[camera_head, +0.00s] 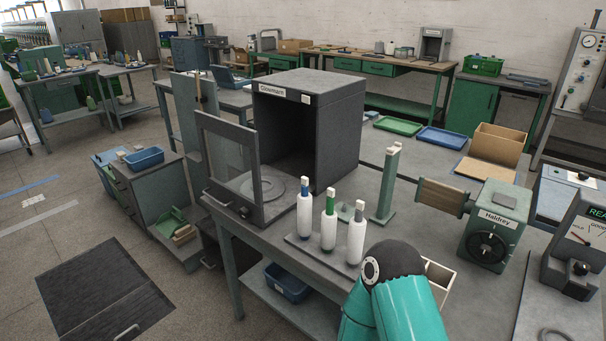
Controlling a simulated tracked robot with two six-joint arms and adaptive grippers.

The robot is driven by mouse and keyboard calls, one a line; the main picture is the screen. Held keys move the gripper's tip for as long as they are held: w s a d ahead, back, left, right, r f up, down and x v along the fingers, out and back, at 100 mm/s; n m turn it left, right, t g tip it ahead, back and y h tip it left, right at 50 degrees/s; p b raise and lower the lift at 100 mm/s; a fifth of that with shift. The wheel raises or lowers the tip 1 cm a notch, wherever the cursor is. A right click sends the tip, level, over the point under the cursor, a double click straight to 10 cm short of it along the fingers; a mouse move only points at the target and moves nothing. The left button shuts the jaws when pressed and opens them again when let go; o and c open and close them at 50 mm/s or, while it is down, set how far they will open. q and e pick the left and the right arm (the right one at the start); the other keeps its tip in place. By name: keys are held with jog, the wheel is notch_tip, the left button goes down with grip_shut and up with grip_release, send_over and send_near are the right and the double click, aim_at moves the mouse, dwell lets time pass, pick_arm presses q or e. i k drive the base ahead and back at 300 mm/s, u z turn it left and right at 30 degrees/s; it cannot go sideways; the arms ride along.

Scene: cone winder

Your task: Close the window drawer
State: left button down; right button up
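The window drawer (225,155) is a dark-framed front with a clear pane. It stands pulled out from a dark grey cabinet (339,135) on the workbench, roughly parallel to the cabinet's open face. A round pale plate (272,188) lies behind the pane, between the front and the cabinet. The cabinet's inside is dark and looks empty. Neither gripper is in view. Only a teal link of my arm with a dark joint shows at the bottom, right of centre.
Three white bottle-shaped cones (329,228) stand on a flat base right of the drawer. A green post (388,185) stands behind them, and a green machine (494,226) is farther right. A grey side cabinet (146,188) stands left of the bench.

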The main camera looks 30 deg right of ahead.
aim_at(229, 194)
jog(key=z, duration=0.35)
jog(key=i, duration=0.85)
jog(key=z, duration=0.55)
jog(key=k, duration=0.85)
jog(key=z, duration=0.2)
jog(key=i, duration=0.85)
jog(key=u, duration=0.1)
